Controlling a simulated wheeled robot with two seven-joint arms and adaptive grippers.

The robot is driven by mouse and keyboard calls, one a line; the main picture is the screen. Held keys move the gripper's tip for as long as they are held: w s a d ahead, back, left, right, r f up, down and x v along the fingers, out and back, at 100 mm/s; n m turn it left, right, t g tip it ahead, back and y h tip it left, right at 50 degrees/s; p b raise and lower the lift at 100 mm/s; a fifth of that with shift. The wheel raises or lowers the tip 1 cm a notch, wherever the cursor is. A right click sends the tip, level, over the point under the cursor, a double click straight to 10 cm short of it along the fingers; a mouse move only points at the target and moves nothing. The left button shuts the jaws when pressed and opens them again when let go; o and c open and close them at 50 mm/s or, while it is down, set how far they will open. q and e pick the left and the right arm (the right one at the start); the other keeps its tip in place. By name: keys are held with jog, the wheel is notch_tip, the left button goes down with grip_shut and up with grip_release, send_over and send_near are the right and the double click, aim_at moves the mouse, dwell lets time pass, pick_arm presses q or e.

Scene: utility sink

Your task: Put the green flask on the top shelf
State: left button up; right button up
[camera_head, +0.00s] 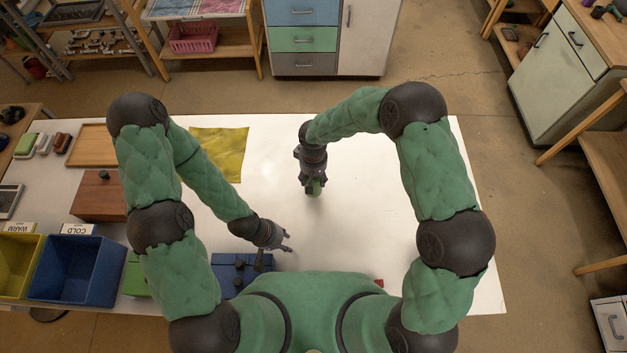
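The green flask (315,188) shows only as a small green piece at the tip of my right gripper (312,184), over the middle of the white table. The gripper's fingers appear closed around it, and they and the wrist hide most of it. I cannot tell whether its base touches the table. My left gripper (288,242) is open and empty, above the table near its front edge, to the left of and nearer than the flask. Wooden shelving (222,50) stands at the back beyond the table; I cannot tell which shelf is the top shelf meant.
A yellow cloth (222,150) lies behind my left forearm. A blue box (230,270) sits beside my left gripper. Yellow (18,262) and blue (78,268) bins, a wooden box (98,196) and a wooden tray (92,146) stand at left. The table's right middle is clear.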

pick_arm(q)
jog(key=shift+s+f, duration=0.1)
jog(key=shift+f, duration=0.05)
pick_arm(e)
jog(key=shift+w+f, duration=0.3)
jog(key=shift+f, duration=0.05)
pick_arm(q)
jog(key=shift+f+b, duration=0.5)
jog(key=shift+b, duration=0.15)
pick_arm(e)
jog(key=shift+w+f, duration=0.2)
jog(key=shift+f, duration=1.45)
pick_arm(q)
jog(key=shift+f, duration=0.2)
pick_arm(e)
jog(key=shift+f, duration=0.2)
jog(key=o, duration=1.4)
jog(key=shift+s, duration=0.1)
pick_arm(q)
jog(key=shift+r, duration=0.1)
pick_arm(e)
jog(key=shift+r, duration=0.1)
